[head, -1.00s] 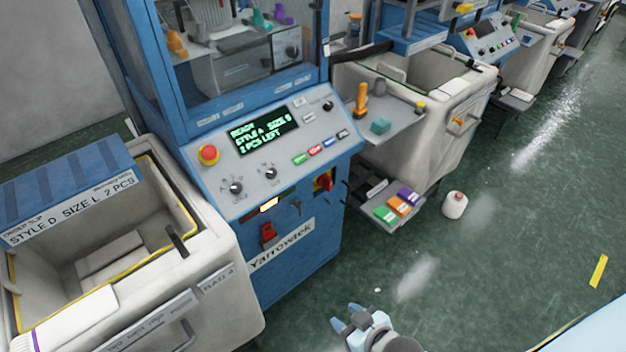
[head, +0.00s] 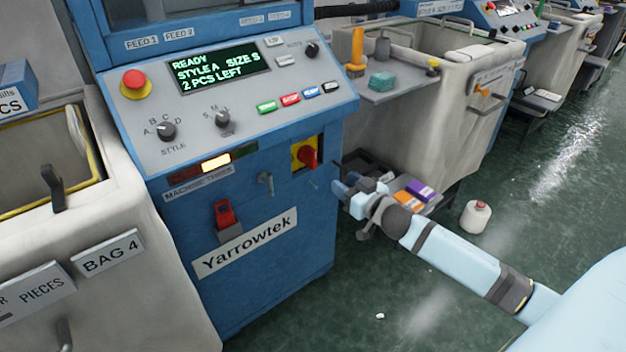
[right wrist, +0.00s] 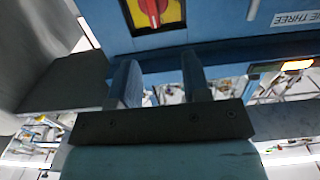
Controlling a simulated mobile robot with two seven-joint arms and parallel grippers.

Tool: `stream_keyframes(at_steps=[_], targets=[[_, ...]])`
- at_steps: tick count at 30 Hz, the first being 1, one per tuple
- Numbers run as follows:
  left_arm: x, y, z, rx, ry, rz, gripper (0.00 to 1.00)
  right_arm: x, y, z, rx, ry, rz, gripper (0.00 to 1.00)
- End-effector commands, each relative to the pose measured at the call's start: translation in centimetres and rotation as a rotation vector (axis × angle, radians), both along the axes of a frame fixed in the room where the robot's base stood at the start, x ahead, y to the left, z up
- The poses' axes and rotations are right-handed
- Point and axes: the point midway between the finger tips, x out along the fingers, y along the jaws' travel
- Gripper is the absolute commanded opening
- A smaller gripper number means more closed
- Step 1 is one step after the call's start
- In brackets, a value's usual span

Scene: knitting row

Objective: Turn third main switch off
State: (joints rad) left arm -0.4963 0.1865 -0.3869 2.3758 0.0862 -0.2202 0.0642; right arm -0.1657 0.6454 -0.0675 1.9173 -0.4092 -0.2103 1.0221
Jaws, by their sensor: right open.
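The main switch is a red rotary knob (head: 308,157) on a yellow plate on the front of the blue Yarrowtek machine (head: 265,285). The knob's exact angle is hard to read in the head view. In the right wrist view the red knob (right wrist: 152,8) on its yellow plate shows at the top edge, partly cut off. My right gripper (head: 347,187) is open and empty, to the right of and a little below the switch, apart from it. Its two fingers (right wrist: 160,78) point toward the machine front in the right wrist view. My left gripper is not in view.
The control panel has a lit green display (head: 220,72), a red emergency button (head: 134,83) and dials. A red-handled device (head: 225,214) sits lower on the front. A shelf with colored packs (head: 420,190) is behind my right gripper. A yarn cone (head: 475,216) stands on the floor.

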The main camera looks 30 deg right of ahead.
Motion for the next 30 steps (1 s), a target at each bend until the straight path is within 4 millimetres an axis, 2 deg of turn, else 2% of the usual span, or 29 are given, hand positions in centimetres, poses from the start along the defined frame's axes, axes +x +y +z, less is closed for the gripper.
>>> stream_keyframes(at_steps=[1,10,18,30], targets=[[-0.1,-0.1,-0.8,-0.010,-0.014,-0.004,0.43,0.5,-0.5,-0.6,-0.001,-0.015,0.000,0.44],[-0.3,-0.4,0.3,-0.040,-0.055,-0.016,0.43,2.6,-1.0,0.2,0.007,-0.037,0.001,0.44],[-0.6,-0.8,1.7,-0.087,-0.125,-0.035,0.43,7.1,-0.7,0.2,0.005,-0.037,0.000,0.44],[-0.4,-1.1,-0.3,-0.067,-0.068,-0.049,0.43,13.2,-0.2,0.2,0.007,-0.035,-0.001,0.44]])
